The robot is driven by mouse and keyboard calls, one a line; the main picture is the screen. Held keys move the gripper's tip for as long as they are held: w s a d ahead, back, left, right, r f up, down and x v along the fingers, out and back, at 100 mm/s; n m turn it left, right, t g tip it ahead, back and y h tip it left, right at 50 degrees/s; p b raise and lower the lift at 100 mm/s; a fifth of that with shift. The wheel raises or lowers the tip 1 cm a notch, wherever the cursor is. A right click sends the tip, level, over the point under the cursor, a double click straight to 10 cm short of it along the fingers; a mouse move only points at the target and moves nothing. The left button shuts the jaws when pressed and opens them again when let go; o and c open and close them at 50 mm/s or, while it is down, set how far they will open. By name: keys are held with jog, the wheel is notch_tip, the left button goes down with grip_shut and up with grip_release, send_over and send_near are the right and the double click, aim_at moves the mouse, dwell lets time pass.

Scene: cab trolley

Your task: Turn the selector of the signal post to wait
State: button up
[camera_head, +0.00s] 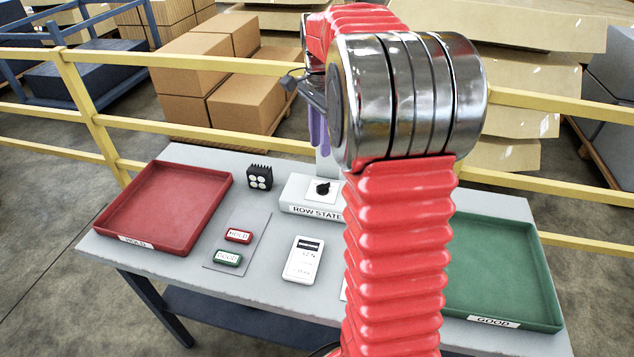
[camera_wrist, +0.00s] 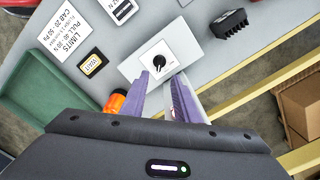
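The signal post's selector is a small black knob (camera_head: 322,187) on a white plate, on the light grey box labelled ROW STATE (camera_head: 298,209). The knob also shows in the wrist view (camera_wrist: 159,61), and its position marks are too small to read. My gripper has two purple fingers, which show in the wrist view (camera_wrist: 163,80) with a gap between them. They point at the knob, which shows just beyond the fingertips, and nothing is held. My red arm hides part of the box.
A red HOLD tray (camera_head: 124,240) is left, a green GOOD tray (camera_head: 488,319) right. Yellow rails (camera_head: 200,62) stand behind.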

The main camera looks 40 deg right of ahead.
aim_at(320, 185)
dwell(0.3)
notch_tip(320, 185, down, 14)
jog(key=shift+r, duration=0.1)
dwell(0.7)
jog(key=shift+c, duration=0.7)
